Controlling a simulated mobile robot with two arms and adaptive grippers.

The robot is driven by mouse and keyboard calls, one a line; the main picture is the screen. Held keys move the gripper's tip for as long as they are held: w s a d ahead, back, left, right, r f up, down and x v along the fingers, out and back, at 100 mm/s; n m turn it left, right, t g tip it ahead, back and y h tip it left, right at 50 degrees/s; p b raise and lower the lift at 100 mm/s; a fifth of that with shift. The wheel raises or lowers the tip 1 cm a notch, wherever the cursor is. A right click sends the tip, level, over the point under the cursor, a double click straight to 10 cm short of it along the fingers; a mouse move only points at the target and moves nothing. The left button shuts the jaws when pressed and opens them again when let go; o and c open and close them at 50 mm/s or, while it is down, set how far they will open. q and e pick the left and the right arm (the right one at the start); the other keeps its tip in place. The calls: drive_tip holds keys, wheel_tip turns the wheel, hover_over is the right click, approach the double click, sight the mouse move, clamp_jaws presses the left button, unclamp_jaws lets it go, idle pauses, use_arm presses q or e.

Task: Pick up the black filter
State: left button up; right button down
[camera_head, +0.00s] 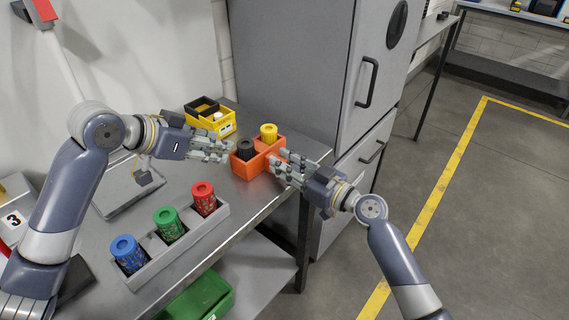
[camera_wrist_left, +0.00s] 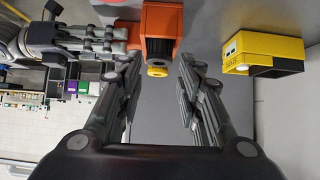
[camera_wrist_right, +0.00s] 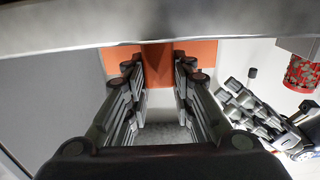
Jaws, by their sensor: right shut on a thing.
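My left gripper (camera_head: 229,151) is open and empty just left of the black filter.
A grey tray (camera_head: 190,242) with blue, green and red cans stands at the front of the table. A yellow box (camera_head: 210,123) sits behind the left gripper. A grey cabinet (camera_head: 300,60) rises behind the table. A green bin (camera_head: 200,298) sits below.

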use_arm(q)
drive_tip(key=o, duration=0.4)
drive_tip(key=shift+d, duration=0.15)
drive_tip(key=shift+o, duration=0.3)
drive_tip(key=s+d+r+m+h, duration=0.1)
drive_tip(key=d+r+m, duration=0.1)
drive_tip(key=d+m, duration=0.2)
drive_tip(key=d, duration=0.3)
drive_tip(key=shift+s, duration=0.35)
drive_tip(key=s+d+r+m+g+h, duration=0.1)
drive_tip(key=s+d+r+m+h, duration=0.1)
drive_tip(key=s+d+m, duration=0.7)
drive_tip(key=s+d+r+m+g+h, duration=0.1)
drive_tip(key=s+d+r+m+h, duration=0.15)
drive_tip(key=s+d+m, duration=0.6)
drive_tip(key=m+t+y, duration=0.6)
drive_tip(key=m, duration=0.6)
approach(243, 145)
drive_tip(key=shift+h, duration=0.35)
drive_tip(key=shift+x, duration=4.5)
